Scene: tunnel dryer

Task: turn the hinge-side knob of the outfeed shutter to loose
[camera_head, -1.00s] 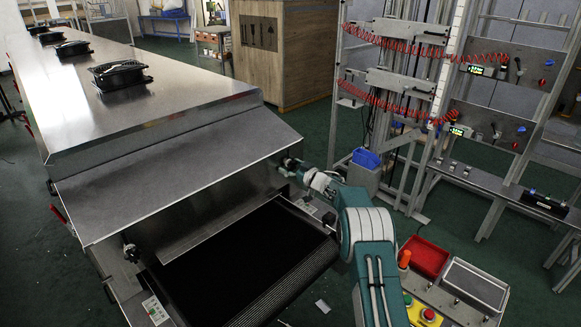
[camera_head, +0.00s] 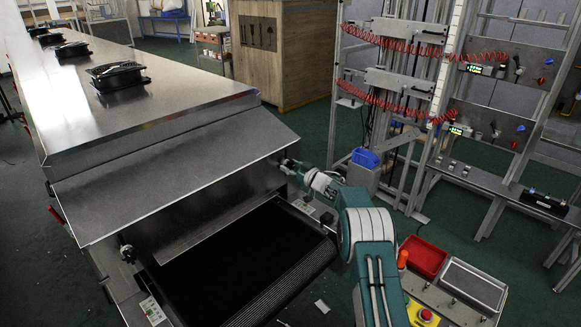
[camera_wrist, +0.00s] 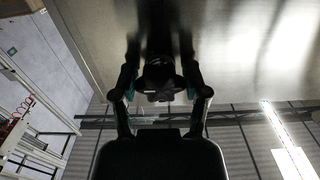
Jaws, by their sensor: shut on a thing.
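The outfeed shutter (camera_head: 215,225) is a steel plate under the sloping hood at the dryer's near end, above the black belt. My gripper (camera_head: 289,164) is at the shutter's right end, under the hood's right corner. In the wrist view my gripper (camera_wrist: 160,82) is shut on a dark round knob (camera_wrist: 159,70) between its two fingers, against a steel face. In the head view my gripper hides this knob. Another dark knob (camera_head: 126,250) shows at the shutter's left end, apart from me. The hinge and the knob's marking cannot be made out.
The black belt (camera_head: 240,260) runs out below the shutter. A control stand with a red tray (camera_head: 423,257), a grey tray (camera_head: 472,284) and an emergency-stop button (camera_head: 425,316) is close to my arm. A blue bin (camera_head: 365,158) and a rack stand behind. Green floor lies between.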

